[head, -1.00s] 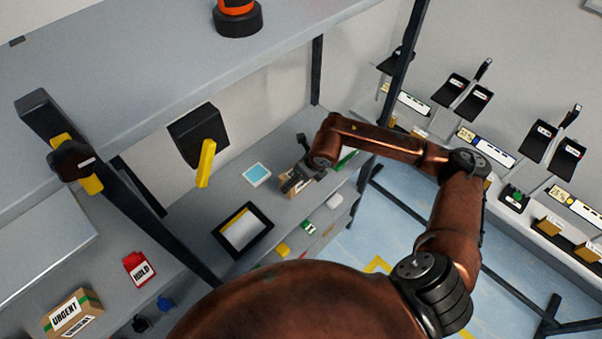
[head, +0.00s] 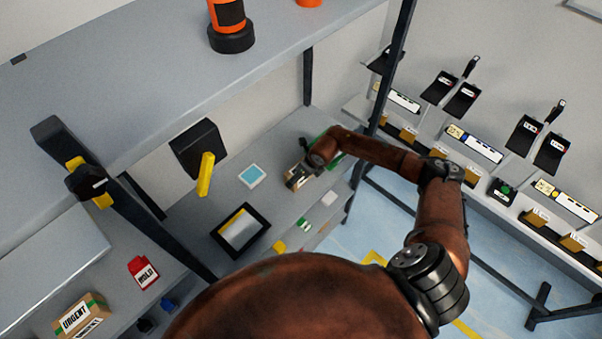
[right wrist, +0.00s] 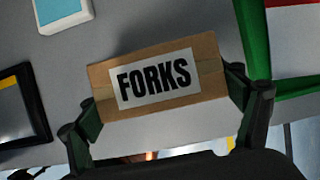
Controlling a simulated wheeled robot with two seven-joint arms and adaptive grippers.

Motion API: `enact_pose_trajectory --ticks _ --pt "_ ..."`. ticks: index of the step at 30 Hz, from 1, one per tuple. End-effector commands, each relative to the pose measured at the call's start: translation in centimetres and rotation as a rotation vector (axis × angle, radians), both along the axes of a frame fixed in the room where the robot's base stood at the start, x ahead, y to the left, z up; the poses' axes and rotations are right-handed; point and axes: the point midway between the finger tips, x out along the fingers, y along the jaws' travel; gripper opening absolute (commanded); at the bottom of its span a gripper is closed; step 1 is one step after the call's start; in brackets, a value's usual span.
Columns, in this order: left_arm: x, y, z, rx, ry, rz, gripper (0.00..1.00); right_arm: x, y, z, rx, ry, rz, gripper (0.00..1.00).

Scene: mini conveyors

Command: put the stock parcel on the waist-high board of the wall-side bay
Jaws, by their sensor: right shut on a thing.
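My right gripper (head: 302,174) is shut on a brown cardboard parcel (head: 294,182). In the right wrist view the parcel (right wrist: 207,52) has a white label reading FORKS, and the gripper's fingers (right wrist: 163,100) grip it at both ends. The parcel is over the grey board (head: 285,152) of the bay by the wall, near a blue-and-white item (head: 251,176). Whether its underside touches the board cannot be told. My left gripper is not in view.
A black-framed panel (head: 240,231) lies left of the parcel. A green object (right wrist: 254,40) stands close by its right end. A higher shelf (head: 150,70) and a dark post (head: 391,65) flank the space. An URGENT box (head: 82,316) and a red HOLD item (head: 143,272) sit lower left.

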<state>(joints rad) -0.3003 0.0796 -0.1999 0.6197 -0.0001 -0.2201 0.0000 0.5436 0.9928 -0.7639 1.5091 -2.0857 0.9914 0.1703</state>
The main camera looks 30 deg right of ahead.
Motion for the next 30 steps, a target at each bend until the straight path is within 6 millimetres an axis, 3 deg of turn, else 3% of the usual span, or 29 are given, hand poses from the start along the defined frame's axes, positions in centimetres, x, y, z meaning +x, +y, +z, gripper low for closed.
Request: enact_pose_trajectory --ticks 8,9,14,24,30 --pt "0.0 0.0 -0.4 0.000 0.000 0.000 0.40 0.0 0.0 -0.3 0.000 -0.001 0.000 0.55" --pt "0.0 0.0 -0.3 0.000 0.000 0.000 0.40 0.0 0.0 -0.3 0.000 0.000 0.000 0.89" --pt "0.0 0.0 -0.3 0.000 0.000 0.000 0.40 0.0 0.0 -0.2 0.000 0.000 0.000 1.00" --pt "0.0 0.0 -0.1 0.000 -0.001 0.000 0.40 0.0 0.0 0.0 0.000 0.000 0.000 1.00" --pt "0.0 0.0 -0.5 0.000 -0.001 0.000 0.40 -0.8 -0.5 2.1 -0.003 -0.003 0.001 1.00"
